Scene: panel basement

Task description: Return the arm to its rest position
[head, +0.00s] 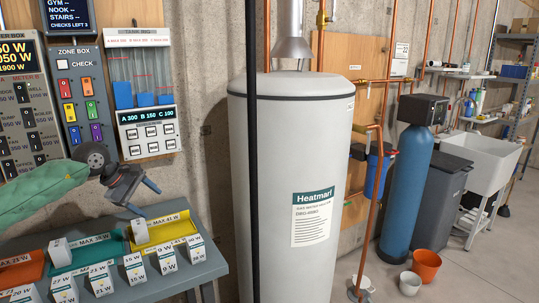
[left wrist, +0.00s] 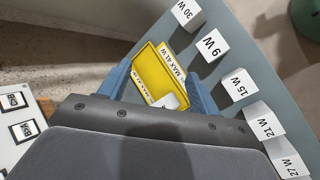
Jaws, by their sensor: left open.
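My left gripper (head: 149,200) hangs above the workbench (head: 208,268) at the lower left of the head view. Its two blue fingers are apart with nothing between them. The left wrist view shows the open fingers (left wrist: 160,88) framing the yellow tray (left wrist: 147,68), which lies below them. The yellow tray (head: 184,228) is marked MAX 41 W and holds a white block (head: 140,231). The right gripper is not in view.
A green tray (head: 112,246) and an orange tray (head: 35,268) lie left of the yellow one. Several white watt-labelled blocks, including a 9 W block (head: 167,260), line the bench front. Wall panels (head: 145,95) hang behind. A Heatmart tank (head: 290,180) and black vertical pole (head: 252,150) stand right.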

